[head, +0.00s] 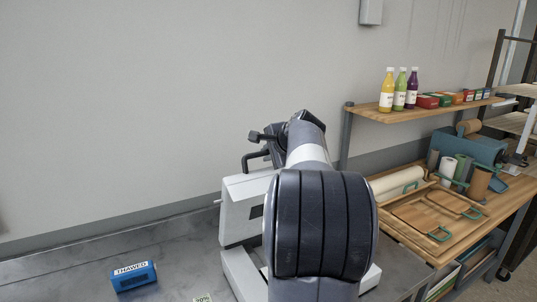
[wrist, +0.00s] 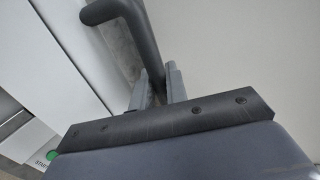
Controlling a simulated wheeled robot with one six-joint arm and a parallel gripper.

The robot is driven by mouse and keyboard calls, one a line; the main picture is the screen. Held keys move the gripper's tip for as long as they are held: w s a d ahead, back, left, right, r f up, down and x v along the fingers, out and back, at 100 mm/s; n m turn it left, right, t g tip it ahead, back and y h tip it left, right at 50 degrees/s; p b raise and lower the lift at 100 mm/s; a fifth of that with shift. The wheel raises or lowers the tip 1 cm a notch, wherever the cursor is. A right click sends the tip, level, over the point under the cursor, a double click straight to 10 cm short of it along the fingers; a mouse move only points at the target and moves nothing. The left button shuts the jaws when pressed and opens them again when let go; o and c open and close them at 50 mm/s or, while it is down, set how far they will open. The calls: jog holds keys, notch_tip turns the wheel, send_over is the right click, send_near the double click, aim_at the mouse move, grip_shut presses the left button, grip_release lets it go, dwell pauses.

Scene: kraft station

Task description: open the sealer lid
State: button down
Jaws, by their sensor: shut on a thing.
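The sealer (head: 236,208) is a white machine on the grey worktop, largely hidden behind my arm in the head view. Its dark bar handle (head: 250,160) sticks out at the top left. In the wrist view, the handle (wrist: 130,35) curves down between the fingers of my gripper (wrist: 156,86), which is shut on it. The white sealer casing (wrist: 70,50) fills the left of that view, with a green start button (wrist: 51,154) low down. My arm hides most of the lid, so I cannot tell how far it is open.
A blue block marked THAWED (head: 134,276) lies on the worktop (head: 185,255) at front left. To the right stands a wooden bench (head: 420,245) with rolls and trays. A shelf (head: 375,113) above it holds bottles and small boxes. The worktop left of the sealer is mostly clear.

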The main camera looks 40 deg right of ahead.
jog(key=c, duration=1.5)
grip_release()
jog(key=shift+o, duration=0.2)
jog(key=shift+s+r, duration=0.1)
jog(key=b+v, duration=0.2)
jog(key=v, duration=0.8)
jog(key=shift+s+a+r+b, duration=0.15)
jog(key=shift+s+b, duration=0.1)
jog(key=shift+b, duration=0.05)
jog(key=p+x, duration=0.2)
jog(key=x, duration=0.9)
jog(key=shift+p, duration=0.35)
jog(key=shift+s, duration=0.2)
